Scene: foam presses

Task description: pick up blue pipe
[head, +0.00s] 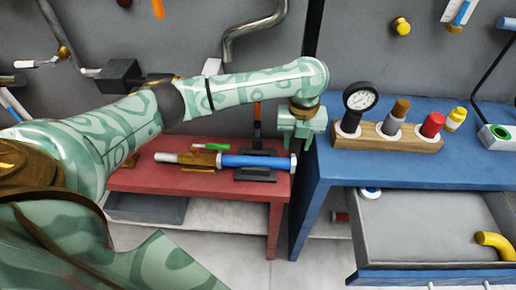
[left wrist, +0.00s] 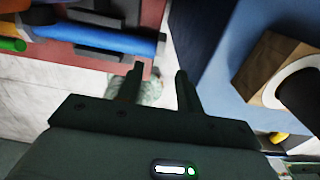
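The blue pipe (head: 250,161) lies level on black supports on the red table, near its right end. It also shows at the upper left of the left wrist view (left wrist: 110,40), its end close to the table edge. My left gripper (head: 301,143) is over the gap between the red and blue tables, just right of the pipe's end. In the left wrist view its two fingers (left wrist: 160,70) are apart with nothing between them. My right gripper is not in view.
The red table (head: 150,180) also bears a green rod (head: 254,151) and a white-tipped rod in a brown clamp. The blue table (head: 400,174) holds a wooden block (head: 372,138) with a gauge and plugs. An open grey drawer (head: 415,230) below it holds a yellow elbow (head: 494,242).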

